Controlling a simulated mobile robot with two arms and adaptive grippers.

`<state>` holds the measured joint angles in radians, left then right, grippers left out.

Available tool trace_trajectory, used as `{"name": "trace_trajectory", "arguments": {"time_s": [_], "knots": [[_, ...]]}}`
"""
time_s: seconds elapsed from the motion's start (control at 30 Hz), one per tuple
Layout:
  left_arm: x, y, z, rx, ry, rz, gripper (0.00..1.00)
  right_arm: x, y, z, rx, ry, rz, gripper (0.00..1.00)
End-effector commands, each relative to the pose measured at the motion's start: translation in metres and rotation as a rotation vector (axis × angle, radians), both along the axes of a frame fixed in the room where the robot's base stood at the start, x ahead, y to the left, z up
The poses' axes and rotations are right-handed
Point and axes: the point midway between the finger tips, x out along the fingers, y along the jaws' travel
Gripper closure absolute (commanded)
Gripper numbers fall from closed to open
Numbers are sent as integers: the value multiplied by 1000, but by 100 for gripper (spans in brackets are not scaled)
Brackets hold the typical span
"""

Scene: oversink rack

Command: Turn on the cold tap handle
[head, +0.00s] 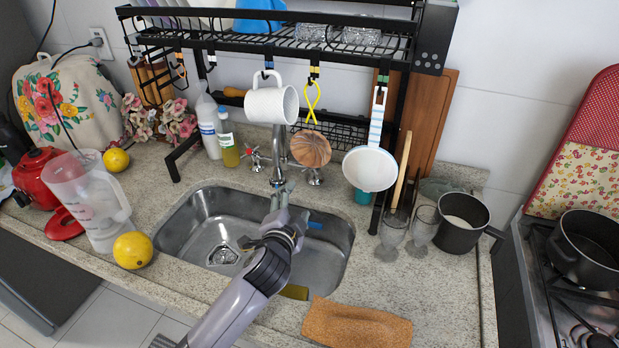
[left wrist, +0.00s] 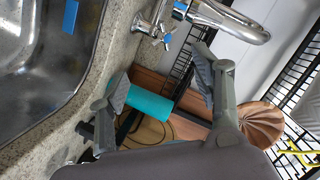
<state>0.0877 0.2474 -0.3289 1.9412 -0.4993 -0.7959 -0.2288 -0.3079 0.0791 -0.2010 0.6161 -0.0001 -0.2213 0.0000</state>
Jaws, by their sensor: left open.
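The chrome tap (head: 278,150) stands behind the sink (head: 185,222), with one cross handle (head: 257,159) left of its spout and another (head: 315,178) right of it. The left wrist view shows a cross handle (left wrist: 155,30) close up with a blue patch beside it, and the curved spout (left wrist: 235,22) next to it. My left gripper (head: 281,197) is over the back of the sink, in front of the tap. In its wrist view the two fingers (left wrist: 163,82) are apart with nothing between them, and the handle lies a little beyond the tips. My right gripper is out of view.
A black rack (head: 290,42) stands over the sink with a white mug (head: 271,103), a copper mould (head: 310,149) and a white ladle (head: 370,169) hanging near the tap. Bottles (head: 228,142) stand left of it. Glasses (head: 392,235) and a dark pot (head: 461,220) stand right.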

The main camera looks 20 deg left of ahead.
Motion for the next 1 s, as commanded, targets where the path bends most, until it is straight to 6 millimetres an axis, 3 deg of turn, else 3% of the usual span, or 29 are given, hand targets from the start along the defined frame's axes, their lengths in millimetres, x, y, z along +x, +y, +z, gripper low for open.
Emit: {"name": "trace_trajectory", "arguments": {"time_s": [0.27,1.0], "knots": [[22,3,-8,0,-1,1,41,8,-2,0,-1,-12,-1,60],[139,17,-37,-1,0,1,41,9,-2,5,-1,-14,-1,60]]}}
